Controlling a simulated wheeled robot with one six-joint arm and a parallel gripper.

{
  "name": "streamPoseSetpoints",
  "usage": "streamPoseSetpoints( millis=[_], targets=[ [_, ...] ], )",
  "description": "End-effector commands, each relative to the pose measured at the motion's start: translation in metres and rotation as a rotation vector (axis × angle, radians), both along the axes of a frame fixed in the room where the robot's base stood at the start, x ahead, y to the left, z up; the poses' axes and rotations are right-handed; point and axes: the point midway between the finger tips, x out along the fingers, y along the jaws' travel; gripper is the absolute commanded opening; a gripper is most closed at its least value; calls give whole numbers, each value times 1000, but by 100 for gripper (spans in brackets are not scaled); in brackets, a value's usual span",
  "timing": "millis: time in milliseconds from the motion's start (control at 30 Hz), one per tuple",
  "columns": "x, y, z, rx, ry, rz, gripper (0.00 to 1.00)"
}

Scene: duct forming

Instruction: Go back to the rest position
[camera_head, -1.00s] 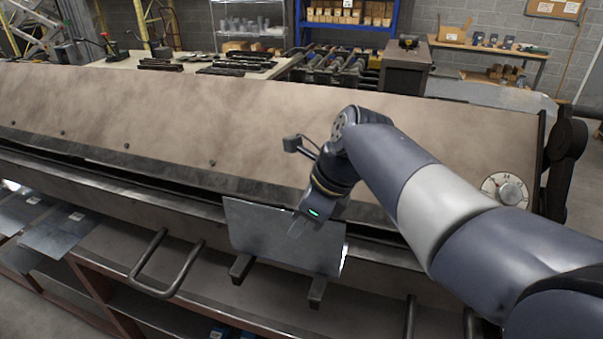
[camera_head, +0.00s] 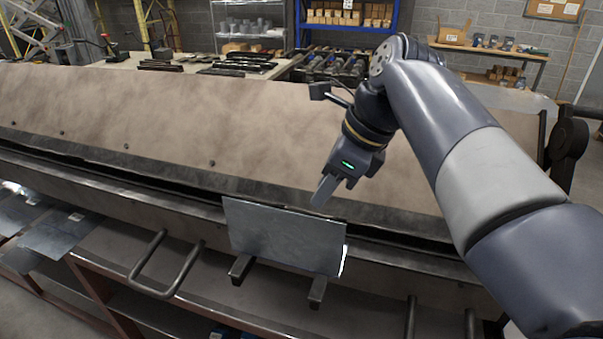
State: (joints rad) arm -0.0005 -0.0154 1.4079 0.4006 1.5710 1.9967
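My gripper (camera_head: 323,191) is in the middle of the head view, pointing down and to the left. It is raised above and behind a grey sheet metal piece (camera_head: 283,238), and its fingers appear clear of the sheet. The fingers overlap in this view, so the gap between them does not show. The sheet stands tilted at the front of the large bending machine (camera_head: 110,105), its lower edge by two dark support arms (camera_head: 241,268) and (camera_head: 317,291). Its back edge lies by the machine's slot.
A bar handle (camera_head: 168,268) sticks out at the front left of the machine. Flat sheets (camera_head: 50,237) lie at the far left. A bench with dark bars (camera_head: 235,66) and a blue shelf (camera_head: 346,24) stand behind. The space above the machine's broad plate is free on the left.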

Motion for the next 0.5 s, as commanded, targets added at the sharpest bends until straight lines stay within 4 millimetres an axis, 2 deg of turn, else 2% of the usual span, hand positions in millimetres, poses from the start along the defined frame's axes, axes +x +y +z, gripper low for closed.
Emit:
streamPoseSetpoints(
  millis=[133,500],
  targets=[
    [-1,-3,8,0,0,0,28],
    [-1,-3,6,1,2,1,28]
  ],
)
